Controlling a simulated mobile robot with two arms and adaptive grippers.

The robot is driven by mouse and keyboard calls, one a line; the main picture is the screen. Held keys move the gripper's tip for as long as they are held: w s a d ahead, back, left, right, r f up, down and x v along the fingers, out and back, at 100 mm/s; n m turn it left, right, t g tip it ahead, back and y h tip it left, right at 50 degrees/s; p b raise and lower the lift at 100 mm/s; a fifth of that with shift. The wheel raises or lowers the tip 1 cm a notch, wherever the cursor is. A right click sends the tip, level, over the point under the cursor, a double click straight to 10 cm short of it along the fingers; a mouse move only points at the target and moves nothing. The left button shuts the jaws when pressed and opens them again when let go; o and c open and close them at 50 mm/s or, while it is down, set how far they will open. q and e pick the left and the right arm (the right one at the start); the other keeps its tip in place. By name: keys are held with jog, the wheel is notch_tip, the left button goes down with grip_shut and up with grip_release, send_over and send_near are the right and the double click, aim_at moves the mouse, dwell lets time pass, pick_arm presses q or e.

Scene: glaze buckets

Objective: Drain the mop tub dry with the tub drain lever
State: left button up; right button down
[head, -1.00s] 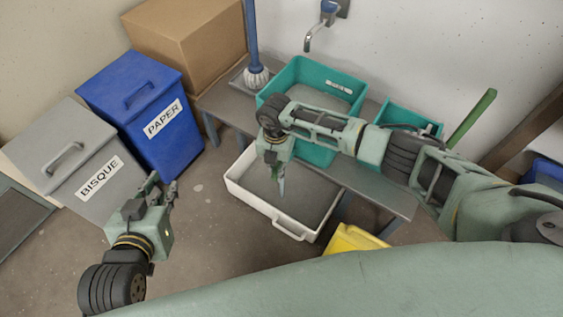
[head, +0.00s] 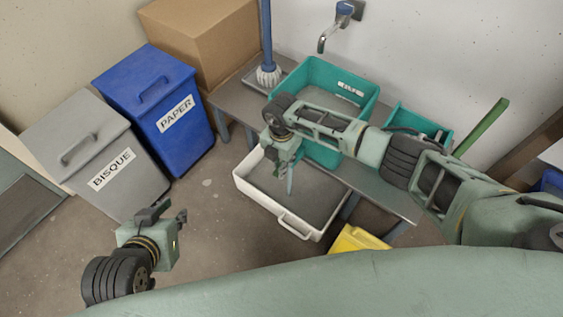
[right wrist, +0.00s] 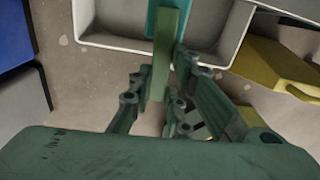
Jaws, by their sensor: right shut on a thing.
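The teal tub (head: 360,108) stands on the grey bench below the tap; its small label is too small to read. My right gripper (head: 288,165) hangs at the tub's near left side, above the white basin. In the right wrist view its fingers (right wrist: 158,95) are shut on a green bar (right wrist: 163,62), which looks like the drain lever, with a teal part behind it. The arm hides the join of lever and tub. My left gripper (head: 168,216) is away from the tub, by the grey bin; its finger gap is unclear.
The white basin (head: 245,187) sits on the floor under the bench; a yellow container (head: 357,240) stands to its right. The smaller teal tub (head: 420,122) shares the bench. The blue PAPER bin (head: 180,140) and grey BISQUE bin (head: 140,190) stand left. The tap (head: 330,36) is on the wall.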

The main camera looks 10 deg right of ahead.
jog(key=c, duration=1.6)
grip_release()
jog(key=shift+c, duration=0.2)
notch_tip(320, 180, up, 12)
jog(key=shift+a, duration=0.1)
